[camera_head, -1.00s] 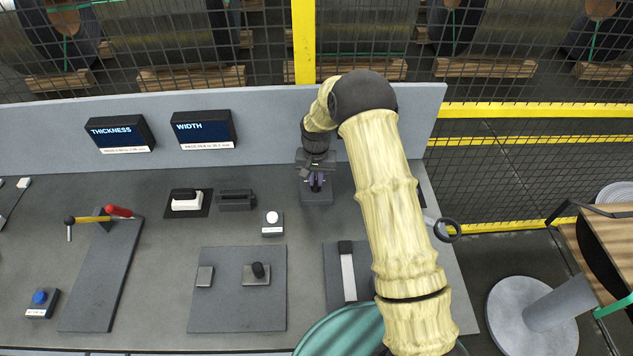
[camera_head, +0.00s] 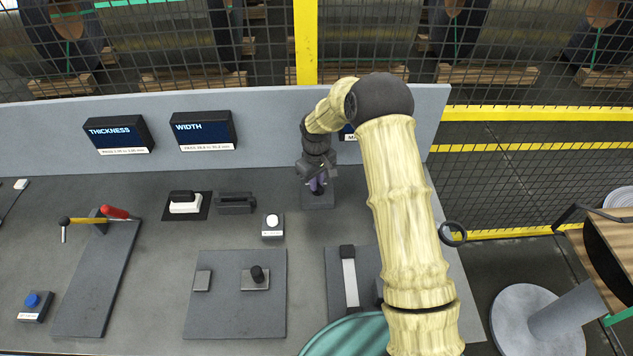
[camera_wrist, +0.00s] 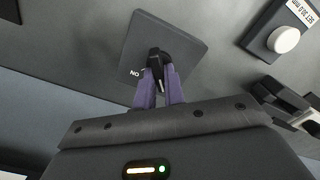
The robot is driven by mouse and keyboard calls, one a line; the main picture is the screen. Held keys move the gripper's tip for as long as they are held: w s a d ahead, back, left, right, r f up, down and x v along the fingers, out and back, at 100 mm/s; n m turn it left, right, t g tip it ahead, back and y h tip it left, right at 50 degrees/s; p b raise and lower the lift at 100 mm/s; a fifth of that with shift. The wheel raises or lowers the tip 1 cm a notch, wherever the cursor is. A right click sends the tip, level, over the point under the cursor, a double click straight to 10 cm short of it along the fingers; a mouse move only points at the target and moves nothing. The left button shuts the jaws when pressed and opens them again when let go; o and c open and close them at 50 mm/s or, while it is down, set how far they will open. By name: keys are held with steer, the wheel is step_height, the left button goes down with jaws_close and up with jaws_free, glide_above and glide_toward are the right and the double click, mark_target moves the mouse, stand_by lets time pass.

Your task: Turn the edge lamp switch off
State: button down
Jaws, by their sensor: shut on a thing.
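The switch at my gripper is a black lever or knob (camera_wrist: 154,55) on a grey plate (camera_wrist: 182,35) in the wrist view. The same plate (camera_head: 318,202) shows in the head view at the back of the bench, right of centre. My gripper (camera_head: 318,184) is over this plate, with its purple fingers pointing down at it. In the wrist view my gripper (camera_wrist: 160,82) is shut on the black lever. The fingers partly hide the lever and the lettering beside it, of which "NO" shows. I cannot read a name for this switch.
A white-button box (camera_head: 273,226) and a black handle (camera_head: 236,202) stand left of my gripper. A slider panel (camera_head: 335,285) lies nearer, beside my arm. The upright back panel (camera_head: 265,145) is close behind the plate. Yellow-framed mesh fencing stands beyond the bench.

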steer(key=shift+w+n, duration=0.1)
steer(key=shift+n, duration=0.2)
steer(key=c, duration=1.5)
jaws_free()
step_height(320, 180, up, 18)
steer(key=b, duration=0.3)
steer(key=shift+f, duration=0.25)
steer(key=s+d+f+m+t, duration=0.1)
steer(key=s+d, duration=0.3)
steer(key=s, duration=0.5)
steer(key=s+d+f+m, duration=0.1)
steer(key=s+d+m, duration=0.3)
steer(key=s, duration=0.4)
steer(key=s+d+f+m+t, duration=0.1)
steer(key=s+d+m, duration=0.2)
steer(key=s, duration=0.6)
steer(key=shift+s+d+f+t, duration=0.15)
steer(key=shift+d, duration=0.25)
steer(key=shift+s+d+f+t, duration=0.15)
steer(key=shift+d, duration=0.25)
